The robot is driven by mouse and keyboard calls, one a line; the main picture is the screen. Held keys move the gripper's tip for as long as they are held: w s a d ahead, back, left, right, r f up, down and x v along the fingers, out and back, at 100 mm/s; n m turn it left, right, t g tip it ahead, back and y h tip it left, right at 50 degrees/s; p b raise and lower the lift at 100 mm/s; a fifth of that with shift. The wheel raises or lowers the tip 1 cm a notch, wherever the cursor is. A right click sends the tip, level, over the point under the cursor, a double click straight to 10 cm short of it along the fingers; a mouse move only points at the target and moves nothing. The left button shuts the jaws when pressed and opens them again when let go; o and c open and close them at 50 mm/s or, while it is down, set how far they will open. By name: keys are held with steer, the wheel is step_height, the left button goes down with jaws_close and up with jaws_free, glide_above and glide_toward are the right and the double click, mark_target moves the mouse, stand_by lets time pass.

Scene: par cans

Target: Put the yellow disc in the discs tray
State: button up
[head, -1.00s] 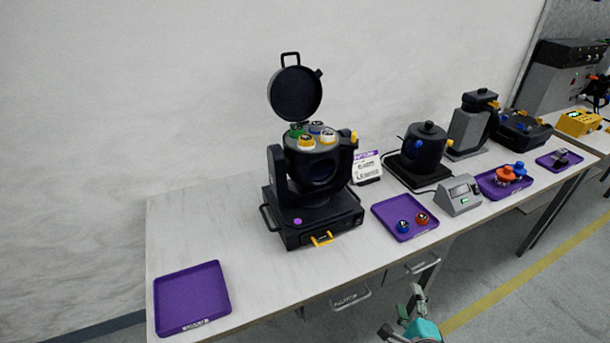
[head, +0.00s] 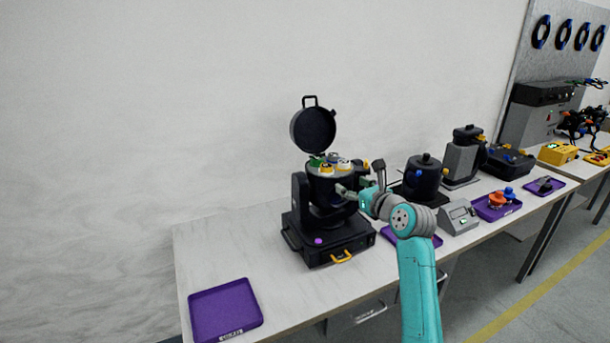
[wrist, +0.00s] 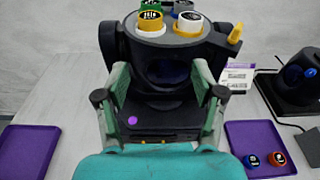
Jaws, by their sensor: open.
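A yellow disc (wrist: 151,25) with a white, dark-marked top sits on top of the black lamp head; it also shows in the head view (head: 326,170). Beside it are a white-topped disc (wrist: 190,20) with yellow at its base and a green disc (wrist: 150,4). My gripper (wrist: 163,75) is open and empty, in front of the lamp and below the discs in the wrist view; in the head view it is at the lamp's right side (head: 350,191). A purple tray (head: 225,311) lies empty at the left; its label is too small to read.
The lamp's round lid (head: 313,130) stands raised behind the discs. Another purple tray (wrist: 262,170) right of the lamp holds a blue and a red disc, partly hidden by my arm in the head view. The table between lamp and left tray is clear.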

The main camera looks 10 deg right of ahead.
mark_target(328, 166)
steer(key=w+a, duration=0.1)
steer(key=w+a+r, duration=0.1)
steer(key=w, duration=0.1)
steer(key=w+a, duration=0.1)
steer(key=shift+w+r, duration=0.3)
steer(key=shift+r+x, duration=0.15)
steer(key=shift+x, duration=1.4)
steer(key=shift+r+x, duration=0.1)
steer(key=shift+x, duration=1.5)
steer(key=c, duration=1.1)
